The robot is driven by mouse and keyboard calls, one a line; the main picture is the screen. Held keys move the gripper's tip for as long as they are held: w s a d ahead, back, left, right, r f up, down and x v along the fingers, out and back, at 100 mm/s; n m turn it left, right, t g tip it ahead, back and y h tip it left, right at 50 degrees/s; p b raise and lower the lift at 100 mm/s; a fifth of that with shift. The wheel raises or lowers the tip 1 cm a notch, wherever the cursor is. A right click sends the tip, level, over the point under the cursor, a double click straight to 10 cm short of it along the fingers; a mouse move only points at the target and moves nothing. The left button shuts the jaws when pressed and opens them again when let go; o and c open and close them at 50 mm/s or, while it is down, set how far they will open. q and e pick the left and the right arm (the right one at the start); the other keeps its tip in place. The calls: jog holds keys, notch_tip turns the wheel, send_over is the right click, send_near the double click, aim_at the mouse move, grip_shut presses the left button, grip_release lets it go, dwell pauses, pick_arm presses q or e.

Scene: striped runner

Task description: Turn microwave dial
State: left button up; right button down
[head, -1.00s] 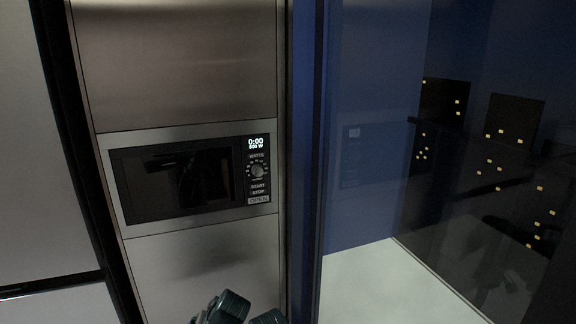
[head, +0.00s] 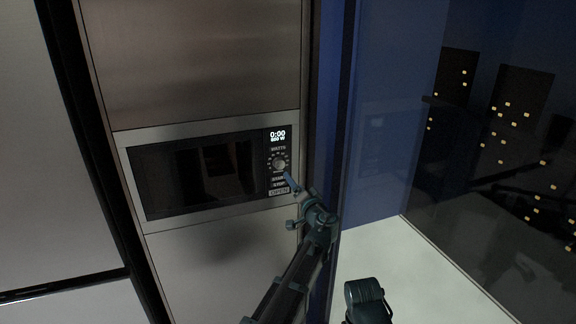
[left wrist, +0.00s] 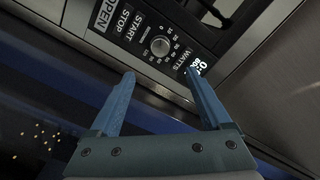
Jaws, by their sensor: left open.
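The microwave (head: 190,174) is built into a steel cabinet front, with its door shut and its display reading 0:00. Its round dial (head: 280,164) sits below the display and above the START, STOP and OPEN labels. In the left wrist view the dial (left wrist: 160,46) shows just beyond the fingertips, between the two finger lines. My left gripper (head: 290,198) is open and empty, in front of the lower right part of the control panel. Its blue fingers (left wrist: 160,73) also show spread apart in the left wrist view, not closed around the dial.
A blue cabinet edge (head: 327,150) stands right of the microwave column. Beyond it are a pale surface (head: 420,280) and a dark reflective panel with small yellow lights (head: 500,140). The steel panel (head: 215,265) below the microwave is clear.

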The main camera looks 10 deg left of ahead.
aim_at(281, 165)
pick_arm(q)
jog(key=x, duration=1.3)
jog(key=shift+w+a, duration=0.1)
jog(key=shift+a, duration=0.1)
grip_shut()
